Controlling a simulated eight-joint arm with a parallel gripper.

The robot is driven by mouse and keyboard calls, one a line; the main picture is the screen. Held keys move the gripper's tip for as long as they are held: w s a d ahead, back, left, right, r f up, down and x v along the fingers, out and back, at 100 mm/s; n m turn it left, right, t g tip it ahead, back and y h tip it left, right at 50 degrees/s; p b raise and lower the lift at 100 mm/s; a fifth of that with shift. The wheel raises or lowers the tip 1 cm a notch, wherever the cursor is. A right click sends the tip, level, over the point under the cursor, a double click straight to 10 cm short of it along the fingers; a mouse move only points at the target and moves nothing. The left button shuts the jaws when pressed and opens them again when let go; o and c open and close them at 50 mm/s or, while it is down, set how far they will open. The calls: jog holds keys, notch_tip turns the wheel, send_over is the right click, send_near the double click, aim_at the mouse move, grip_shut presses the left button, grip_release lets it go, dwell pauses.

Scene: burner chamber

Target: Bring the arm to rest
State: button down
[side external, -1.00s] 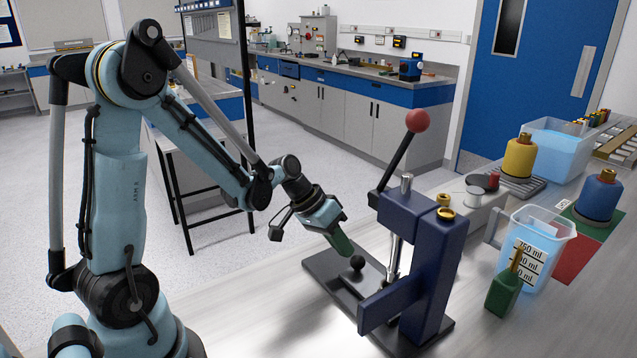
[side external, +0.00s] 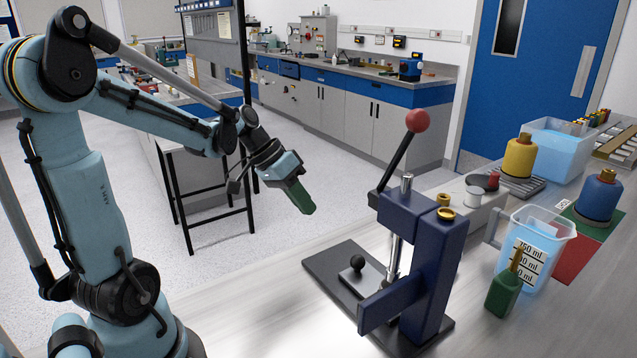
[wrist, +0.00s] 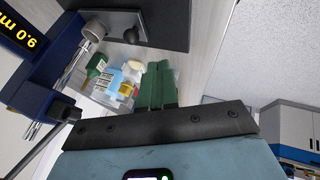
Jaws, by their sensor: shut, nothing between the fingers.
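My gripper (side external: 308,209) is up in the air to the left of the blue press (side external: 437,270), clear of it and of the bench. Its green fingers are closed together and nothing shows between them. In the wrist view the closed green fingers (wrist: 155,85) point toward the bench. The press has a raised lever with a red ball (side external: 417,120) and a dark base plate (side external: 325,262) with a black knob (side external: 357,262) on it.
A beaker of blue liquid (side external: 540,250), a green bottle (side external: 503,293), a yellow bottle (side external: 519,158) and a blue bottle (side external: 600,195) stand right of the press. The floor (side external: 225,270) and the air around my gripper are free.

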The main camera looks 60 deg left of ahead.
jog(key=s+d+r+m+t+y, duration=0.1)
jog(key=s+d+y, duration=0.3)
jog(key=d, duration=0.7)
jog(key=shift+s+d+t, duration=0.25)
jog(key=shift+s+t, duration=0.25)
